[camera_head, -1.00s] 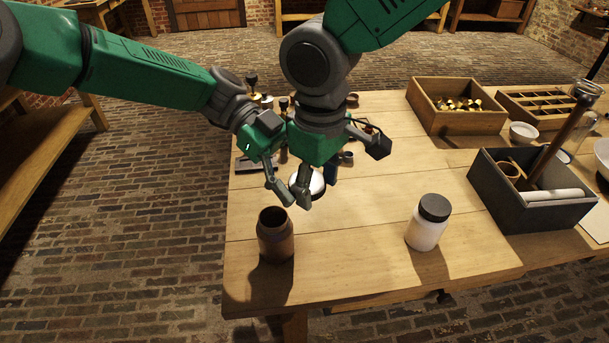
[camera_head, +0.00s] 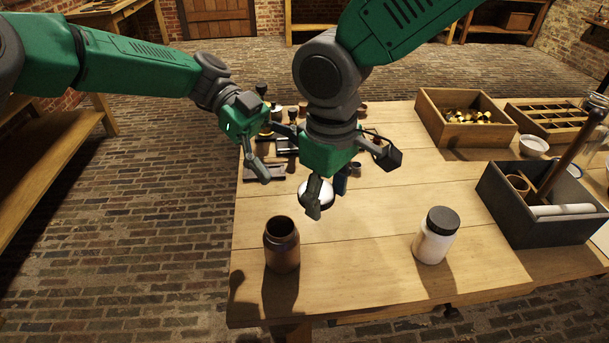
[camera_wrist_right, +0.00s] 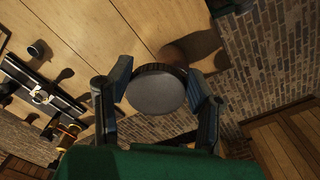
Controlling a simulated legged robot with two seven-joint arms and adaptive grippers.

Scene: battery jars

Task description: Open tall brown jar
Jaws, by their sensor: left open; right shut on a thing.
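The tall brown jar (camera_head: 282,248) stands upright near the front left of the table, with its dark mouth uncovered. My right gripper (camera_head: 327,198) is above the table, behind and to the right of the jar. It is shut on a round lid (camera_head: 316,192), which shows pale and shiny in the head view. In the right wrist view the lid (camera_wrist_right: 157,92) is a dark grey disc between the two fingers. My left gripper (camera_head: 262,160) is open and empty, behind and left of the jar and apart from it.
A white jar with a black lid (camera_head: 436,236) stands front right. A dark box (camera_head: 510,215) with a rod, a wooden box of brass pieces (camera_head: 430,120) and a divided tray (camera_head: 570,140) are on the right. Small items lie behind the grippers. The table between the jars is clear.

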